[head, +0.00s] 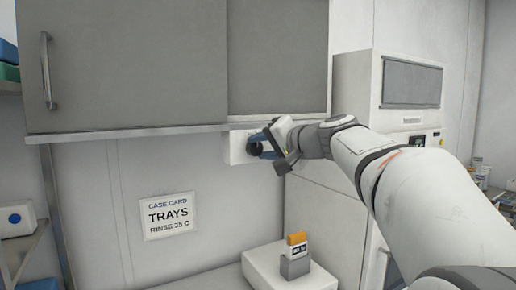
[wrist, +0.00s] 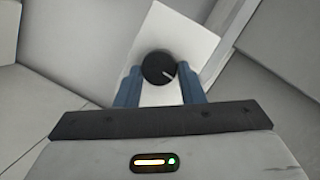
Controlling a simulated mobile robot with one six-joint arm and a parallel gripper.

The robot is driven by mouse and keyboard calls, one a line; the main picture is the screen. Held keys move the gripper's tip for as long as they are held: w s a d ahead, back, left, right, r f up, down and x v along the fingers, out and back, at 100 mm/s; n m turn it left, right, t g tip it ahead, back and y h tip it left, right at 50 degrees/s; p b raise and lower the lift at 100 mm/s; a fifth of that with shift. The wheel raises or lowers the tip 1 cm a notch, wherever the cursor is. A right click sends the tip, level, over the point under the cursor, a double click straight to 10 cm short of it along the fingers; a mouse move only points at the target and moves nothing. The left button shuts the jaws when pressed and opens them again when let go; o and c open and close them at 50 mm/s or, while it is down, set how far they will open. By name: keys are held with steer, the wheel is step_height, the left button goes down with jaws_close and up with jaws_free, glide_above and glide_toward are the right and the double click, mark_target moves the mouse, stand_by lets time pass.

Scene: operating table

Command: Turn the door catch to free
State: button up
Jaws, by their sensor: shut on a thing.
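In the head view the dark knob (head: 254,148) is on the white plate (head: 236,147) below the grey cabinet, partly hidden by my gripper (head: 268,140). In the wrist view my gripper (wrist: 160,76) has one blue finger on each side of the knob and is shut on it. The exact contact at the fingertips is hard to see.
A grey cabinet door (head: 130,65) with a bar handle (head: 48,70) is above. A case card (head: 168,216) reading "TRAYS, RINSE 35 C" is on the wall. An orange-topped item (head: 296,248) stands on a white block (head: 268,270) below. A white cabinet unit (head: 352,85) stands at right.

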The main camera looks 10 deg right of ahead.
steer(key=shift+f, duration=0.3)
steer(key=m+b, duration=0.1)
steer(key=m+y+b, duration=0.1)
steer(key=shift+f+m+b, duration=0.25)
steer(key=shift+m+b, duration=0.05)
steer(key=shift+b, duration=0.1)
steer(key=m+b, duration=0.1)
steer(key=m, duration=0.1)
steer(key=m+t+y+b, duration=0.1)
steer(key=m+b, duration=0.1)
steer(key=shift+f+m+y, duration=0.1)
steer(key=shift+m+y, duration=0.2)
steer(key=shift+m, duration=0.1)
steer(key=m+b, duration=0.1)
steer(key=m, duration=0.1)
steer(key=m+t+b, duration=0.1)
steer(key=m+b, duration=0.1)
steer(key=m, duration=0.1)
steer(key=shift+m+t+y, duration=0.3)
steer(key=shift+a+r+m+t+b, duration=0.15)
steer(key=shift+m+t+b, duration=0.15)
steer(key=shift+m, duration=0.7)
steer(key=shift+r+m+t+b, duration=0.15)
steer(key=shift+m+t+b, duration=0.15)
steer(key=shift+m, duration=0.7)
steer(key=shift+h, duration=0.4)
